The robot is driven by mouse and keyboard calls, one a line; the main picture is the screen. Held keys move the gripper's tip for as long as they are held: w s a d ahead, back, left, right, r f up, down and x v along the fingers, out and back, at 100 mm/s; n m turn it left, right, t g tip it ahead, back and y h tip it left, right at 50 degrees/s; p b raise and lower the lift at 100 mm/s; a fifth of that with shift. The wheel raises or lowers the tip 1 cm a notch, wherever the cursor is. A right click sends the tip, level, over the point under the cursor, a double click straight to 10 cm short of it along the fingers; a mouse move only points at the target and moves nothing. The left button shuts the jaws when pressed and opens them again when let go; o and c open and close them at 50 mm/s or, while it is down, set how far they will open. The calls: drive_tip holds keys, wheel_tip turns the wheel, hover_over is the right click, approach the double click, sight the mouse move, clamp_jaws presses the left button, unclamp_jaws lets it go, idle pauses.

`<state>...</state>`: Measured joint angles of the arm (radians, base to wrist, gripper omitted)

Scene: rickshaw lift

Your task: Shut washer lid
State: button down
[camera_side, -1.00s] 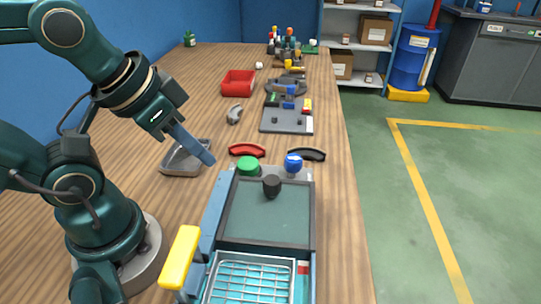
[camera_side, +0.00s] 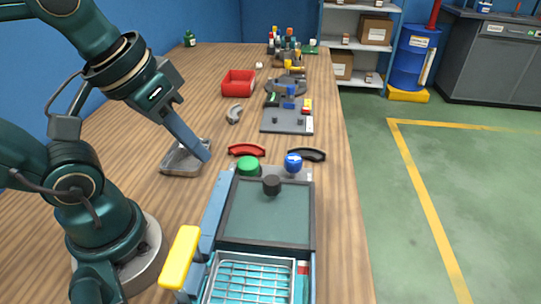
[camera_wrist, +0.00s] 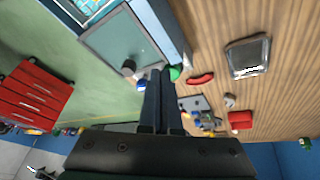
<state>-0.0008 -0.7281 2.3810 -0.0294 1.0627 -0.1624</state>
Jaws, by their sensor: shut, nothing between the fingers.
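The blue washer (camera_side: 214,205) stands at the front of the bench. Its dark-framed, grey-green lid (camera_side: 265,215) lies over the far part, with a black knob (camera_side: 271,186) near the far edge. The near part is open and shows a wire basket (camera_side: 250,280) over teal. In the wrist view the lid (camera_wrist: 115,42) and knob (camera_wrist: 129,67) are at upper left. My gripper (camera_side: 206,156) is shut and empty, above the bench, left of and beyond the washer, apart from lid and knob. Its fingers (camera_wrist: 160,75) also show in the wrist view, pointing toward the washer's far end.
A yellow handle (camera_side: 181,257) sticks out at the washer's left. A green button (camera_side: 248,165) and blue ball knob (camera_side: 293,163) stand at its far end. A grey tray (camera_side: 183,160) lies behind my fingers. Red (camera_side: 246,150) and black (camera_side: 307,154) handles lie beyond. Floor is clear at right.

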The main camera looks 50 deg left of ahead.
drive_tip(key=w+a+r+n+g+h, duration=0.2)
drive_tip(key=w+r+n+g, duration=0.4)
drive_tip(key=w+r+n, duration=0.4)
drive_tip(key=g+h, duration=0.1)
approach(270, 202)
drive_tip(key=w+a+f, duration=0.2)
drive_tip(key=a+f, duration=0.1)
drive_tip(key=w+a+f, duration=0.1)
drive_tip(key=a, duration=0.1)
drive_tip(key=shift+f, duration=0.15)
drive_tip(key=d, duration=0.1)
drive_tip(key=s+d, duration=0.1)
drive_tip(key=shift+s+d+f, duration=0.15)
drive_tip(key=shift+s+d, duration=0.1)
drive_tip(key=shift+d, duration=0.05)
drive_tip(key=shift+s+d, duration=0.25)
drive_tip(key=shift+d, duration=0.25)
